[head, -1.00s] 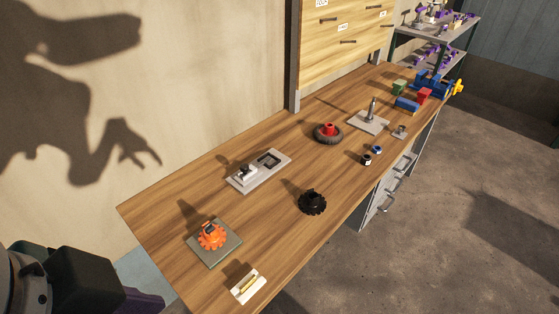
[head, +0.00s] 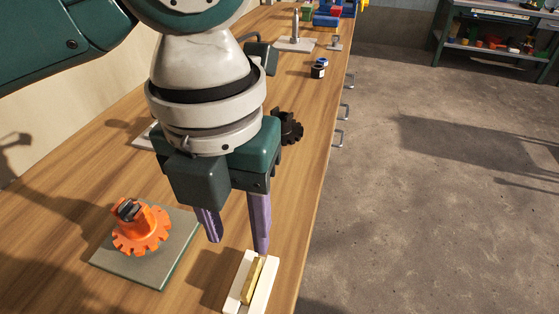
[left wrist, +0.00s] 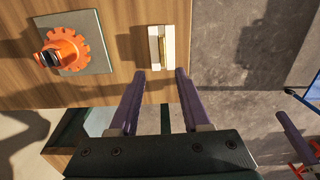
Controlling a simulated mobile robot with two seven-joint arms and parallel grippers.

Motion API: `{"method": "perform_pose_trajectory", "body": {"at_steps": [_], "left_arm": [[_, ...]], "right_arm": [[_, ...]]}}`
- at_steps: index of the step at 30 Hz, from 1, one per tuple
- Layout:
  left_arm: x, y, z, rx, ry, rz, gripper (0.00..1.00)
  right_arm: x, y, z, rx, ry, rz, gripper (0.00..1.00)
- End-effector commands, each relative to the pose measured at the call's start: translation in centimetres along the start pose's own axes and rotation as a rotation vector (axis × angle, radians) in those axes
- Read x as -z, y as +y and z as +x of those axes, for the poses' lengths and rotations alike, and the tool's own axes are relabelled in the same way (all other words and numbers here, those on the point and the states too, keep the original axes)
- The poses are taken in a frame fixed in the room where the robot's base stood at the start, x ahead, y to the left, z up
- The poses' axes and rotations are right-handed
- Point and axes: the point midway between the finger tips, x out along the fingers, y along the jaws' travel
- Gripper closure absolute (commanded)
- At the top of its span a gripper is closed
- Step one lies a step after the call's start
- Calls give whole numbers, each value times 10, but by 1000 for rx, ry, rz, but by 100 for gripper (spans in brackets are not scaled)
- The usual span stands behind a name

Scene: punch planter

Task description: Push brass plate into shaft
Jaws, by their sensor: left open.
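The brass plate (head: 252,280) is a narrow gold bar in a white holder (head: 235,295) near the table's front edge. It also shows in the left wrist view (left wrist: 163,45). The orange toothed wheel with a dark upright shaft in its middle (head: 130,210) stands on a grey-green base (head: 165,262), left of the holder. My left gripper (head: 237,246) is open and empty, its purple fingers pointing down just behind the holder. In the left wrist view, the fingertips (left wrist: 160,74) lie just below the holder, about as far apart as the holder is wide, with clear space between them.
A black gear (head: 290,128) stands on the wooden table (head: 75,205) behind my left arm. Small dark and blue cylinders (head: 318,69) and a plate with a pin (head: 296,43) are farther back. Open floor lies to the right.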

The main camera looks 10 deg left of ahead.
Motion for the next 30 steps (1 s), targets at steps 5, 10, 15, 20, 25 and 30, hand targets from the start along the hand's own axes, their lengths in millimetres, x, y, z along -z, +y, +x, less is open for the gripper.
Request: {"method": "perform_pose_trajectory", "body": {"at_steps": [5, 10, 15, 20, 25, 30], "left_arm": [[0, 2, 24, -8, 6, 23, 52], [-1, 1, 45, -7, 4, 21, 52], [-4, -1, 61, -5, 3, 19, 52], [-8, -3, 86, -7, 4, 19, 52], [-7, -3, 100, -6, 2, 21, 52], [-8, -3, 100, -6, 0, 21, 52]], "right_arm": [[-1, 1, 5, -4, 2, -2, 0], [-2, 3, 7, -10, 2, -7, 0], [-3, 3, 9, -10, 2, -7, 0], [-4, 3, 13, -10, 1, -7, 0], [-5, 2, 15, -8, 1, -5, 0], [-5, 1, 14, -5, 2, -1, 0]]}}
